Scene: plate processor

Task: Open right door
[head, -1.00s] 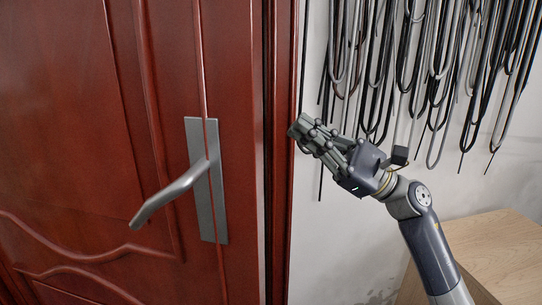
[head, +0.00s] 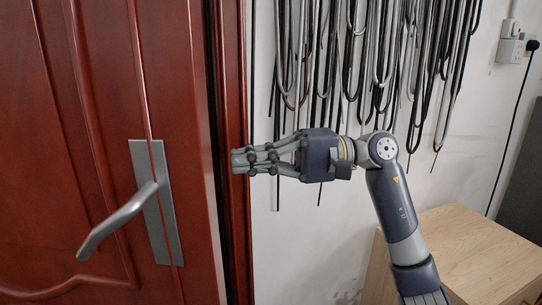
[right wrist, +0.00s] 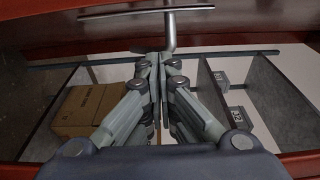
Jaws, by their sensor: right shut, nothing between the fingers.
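The red door (head: 95,110) fills the left of the head view, with a silver lever handle (head: 118,220) on a metal plate (head: 158,200). In the right wrist view, the door (right wrist: 235,30) runs along the top with the handle (right wrist: 170,32). A gap below it shows a space with shelves, so the door appears ajar. My right gripper (head: 238,161) is shut and empty, pointing left, with its fingertips in front of the red door frame (head: 232,95), right of the handle. Contact cannot be told. My left gripper is not in view.
Dark and grey hoses (head: 370,70) hang on the white wall at right. A wooden box (head: 455,255) stands below my right arm. Through the gap are a cardboard box (right wrist: 83,108) and small grey boxes (right wrist: 236,119) by grey shelves.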

